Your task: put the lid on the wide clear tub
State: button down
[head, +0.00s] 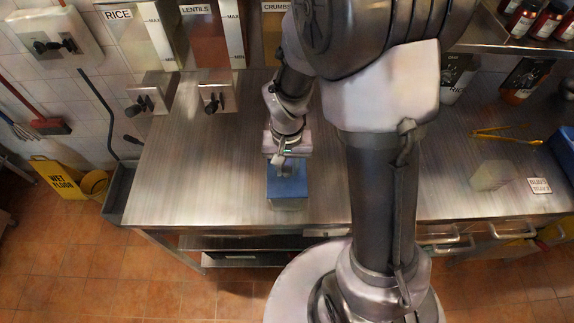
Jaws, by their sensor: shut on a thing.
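A blue lid (290,186) is under my gripper (282,168) near the front edge of the steel counter, left of my arm column. My gripper points down and is shut on the lid; the fingers are small and partly hidden by the wrist. A pale, see-through tub wall (288,204) shows just below the lid's front edge. The lid appears to lie over this tub, but I cannot tell if it is seated. Another small clear tub (491,176) stands open or uncovered on the right of the counter; its top is hard to make out.
The steel counter (190,185) is clear to the left of the lid. Yellow tongs (505,134), a small white label card (540,186) and a blue bin (566,148) are at the right. Wall dispensers (145,30) hang behind. A wet-floor sign (57,182) stands at the left.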

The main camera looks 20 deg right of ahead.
jog(key=c, duration=1.1)
grip_release()
notch_tip(320, 180, up, 24)
jog(key=p, duration=1)
jog(key=shift+r, duration=0.25)
jog(key=s+a+f+t+y+b, duration=0.1)
jog(key=s+f+b, duration=0.5)
jog(key=b, duration=0.6)
jog(key=s+a+f+t+y+b, duration=0.1)
jog(key=s+a+f+t+b, duration=0.2)
jog(key=s+f+b, duration=0.3)
notch_tip(320, 180, down, 3)
jog(key=t+b, duration=0.1)
jog(key=b, duration=0.5)
jog(key=shift+s+f+m+t+b, duration=0.2)
jog(key=shift+s+m+t+b, duration=0.1)
jog(key=shift+s+m+t, duration=0.1)
